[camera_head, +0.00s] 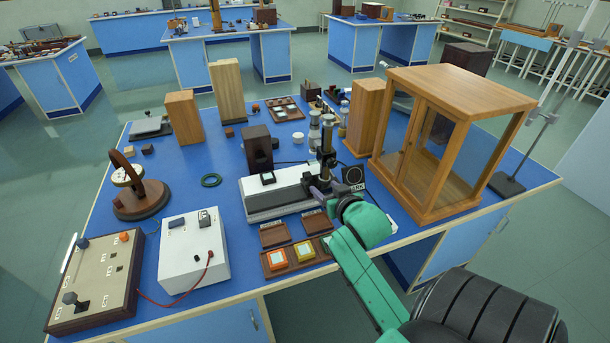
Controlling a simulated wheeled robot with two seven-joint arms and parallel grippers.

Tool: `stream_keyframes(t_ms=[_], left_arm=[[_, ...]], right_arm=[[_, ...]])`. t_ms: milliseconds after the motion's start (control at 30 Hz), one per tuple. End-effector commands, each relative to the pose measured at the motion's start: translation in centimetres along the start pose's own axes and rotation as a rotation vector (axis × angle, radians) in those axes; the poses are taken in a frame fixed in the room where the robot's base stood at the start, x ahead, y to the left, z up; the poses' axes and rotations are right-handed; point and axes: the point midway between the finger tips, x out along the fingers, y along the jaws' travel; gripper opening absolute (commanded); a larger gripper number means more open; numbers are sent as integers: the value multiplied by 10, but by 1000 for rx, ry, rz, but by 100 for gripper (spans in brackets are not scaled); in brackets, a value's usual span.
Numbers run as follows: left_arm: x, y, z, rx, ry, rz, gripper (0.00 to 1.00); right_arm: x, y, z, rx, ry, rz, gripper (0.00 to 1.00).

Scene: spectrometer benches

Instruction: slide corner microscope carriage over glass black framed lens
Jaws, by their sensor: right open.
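A long white and dark-based bench unit (275,201) stands in the middle of the blue table. A dark microscope carriage with an upright column (326,158) stands at its right end. A small black-framed square piece with a pale centre (268,178), which looks like the framed lens, lies on the white top at the left, apart from the carriage. My right gripper (318,193) is open, low at the near side of the carriage. Its fingers partly cover the carriage's base, and I cannot tell whether they touch it. My left gripper is not in view.
A wood-framed glass case (427,196) stands close on the right. A dark block (257,148) is behind the bench unit. Brown trays with orange and yellow squares (290,258) lie in front. A white box with a red cable (193,257) stands at the left. Table is clear around the green ring (211,174).

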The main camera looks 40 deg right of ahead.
Motion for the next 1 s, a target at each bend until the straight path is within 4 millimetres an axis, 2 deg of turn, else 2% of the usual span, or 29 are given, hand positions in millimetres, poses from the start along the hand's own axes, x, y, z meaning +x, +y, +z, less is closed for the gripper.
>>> stream_keyframes(t_ms=[300, 500, 633, 867, 900, 967, 1000], left_arm=[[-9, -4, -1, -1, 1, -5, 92], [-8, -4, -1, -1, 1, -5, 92], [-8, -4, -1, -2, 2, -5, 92], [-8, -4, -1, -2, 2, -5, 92], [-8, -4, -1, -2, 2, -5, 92], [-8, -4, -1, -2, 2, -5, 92], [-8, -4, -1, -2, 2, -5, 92]], right_arm=[[80, 0, -1, -1, -4, 1, 62], [121, -1, 1, -2, -3, -1, 62], [133, -1, 1, -3, -5, -1, 62], [134, -1, 2, -3, -5, -2, 62], [134, -1, 2, -3, -5, -2, 55], [134, -1, 2, -3, -5, -2, 32], [134, -1, 2, -3, -5, -1, 17]])
